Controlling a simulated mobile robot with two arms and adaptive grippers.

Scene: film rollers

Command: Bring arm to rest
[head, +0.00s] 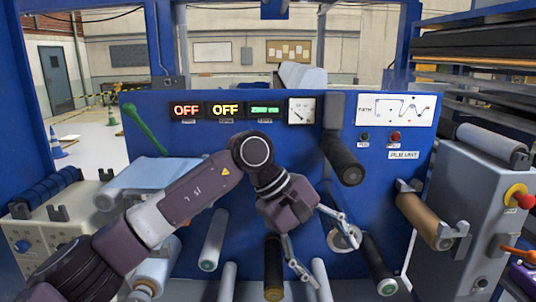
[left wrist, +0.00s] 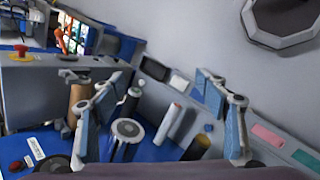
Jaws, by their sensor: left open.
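My left arm reaches in from the lower left in the head view and bends at an elbow in front of the blue machine panel (head: 290,145). My left gripper (head: 322,248) hangs in front of the panel's lower rollers, its two fingers spread apart and nothing between them. In the left wrist view the fingers of the left gripper (left wrist: 165,130) are also wide apart, with rollers and the blue panel seen beyond them. My right gripper is not in view.
A black roller (head: 342,158) sticks out right of the gripper. A brown roller (head: 420,216) sits on a bracket farther right. A grey cabinet with a red-and-yellow emergency button (head: 519,196) stands at the right edge. A green-handled lever (head: 145,130) is at upper left.

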